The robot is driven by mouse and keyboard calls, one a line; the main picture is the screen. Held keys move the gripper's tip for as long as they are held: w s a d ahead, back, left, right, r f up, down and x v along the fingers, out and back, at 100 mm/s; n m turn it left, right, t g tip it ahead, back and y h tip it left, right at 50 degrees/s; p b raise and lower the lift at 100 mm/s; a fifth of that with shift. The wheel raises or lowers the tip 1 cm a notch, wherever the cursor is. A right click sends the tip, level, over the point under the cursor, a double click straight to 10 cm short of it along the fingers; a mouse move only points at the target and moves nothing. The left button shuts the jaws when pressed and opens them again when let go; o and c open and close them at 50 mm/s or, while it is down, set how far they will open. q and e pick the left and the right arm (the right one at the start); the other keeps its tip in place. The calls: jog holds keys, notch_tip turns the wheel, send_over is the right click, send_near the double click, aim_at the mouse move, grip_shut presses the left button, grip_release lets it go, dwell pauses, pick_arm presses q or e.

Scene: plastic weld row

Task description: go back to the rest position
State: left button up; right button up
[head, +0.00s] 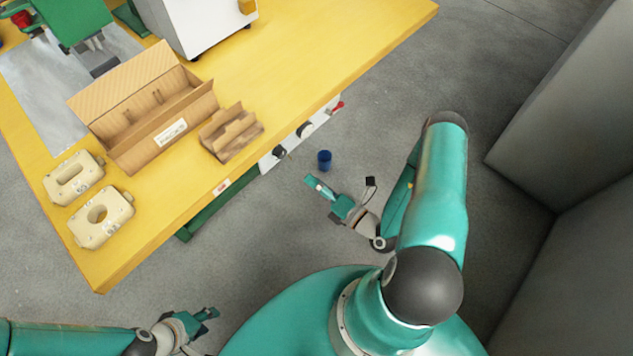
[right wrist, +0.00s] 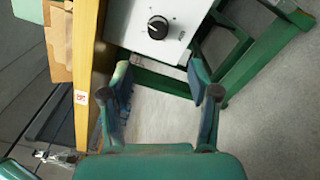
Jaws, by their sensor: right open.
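My right gripper (head: 318,188) is in front of the yellow table's near side, over the grey floor in the head view. In the right wrist view its two fingers (right wrist: 160,95) are spread apart with nothing between them. My left gripper (head: 208,314) is at the bottom left of the head view, off the table and over the floor. It is small and seen at an angle, so I cannot tell whether its fingers are apart. I see nothing held in it.
The yellow table (head: 330,60) carries an open cardboard box (head: 135,100), a smaller cardboard holder (head: 230,135) and two beige blocks (head: 75,178). A control panel (head: 300,130) hangs under its edge. Grey panels (head: 570,110) stand at right.

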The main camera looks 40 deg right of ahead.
dwell(0.3)
jog(key=s+a+r+n+g+y+p, duration=0.1)
jog(key=s+a+r+n+g+y, duration=0.15)
jog(key=a+n+g+y, duration=0.3)
jog(key=s+a+r+n+g+y+p, duration=0.1)
jog(key=s+a+r+n+g+y, duration=0.15)
jog(key=a+n+y, duration=0.5)
jog(key=s+a+r+n+g+y+p, duration=0.1)
jog(key=s+a+r+n+g+y, duration=0.15)
jog(key=a+n+g, duration=0.4)
jog(key=s+a+f+n+g+h+p, duration=0.2)
jog(key=s+a+n+g+h, duration=0.15)
jog(key=s+n+g, duration=0.45)
jog(key=s+d+f+n+h+p, duration=0.1)
jog(key=s+d+f+n+h, duration=0.1)
jog(key=d+f+n+h, duration=0.5)
jog(key=w+a+r+n+t+h, duration=0.1)
jog(key=w+r+n+t, duration=0.1)
jog(key=w+n, duration=0.3)
jog(key=w+r+n+t+h+p, duration=0.1)
jog(key=w+r+n+t, duration=0.2)
jog(key=w+n, duration=0.2)
jog(key=shift+a+n+h, duration=0.3)
jog(key=shift+a+n, duration=0.1)
jog(key=shift+n, duration=0.35)
jog(key=shift+d, duration=0.1)
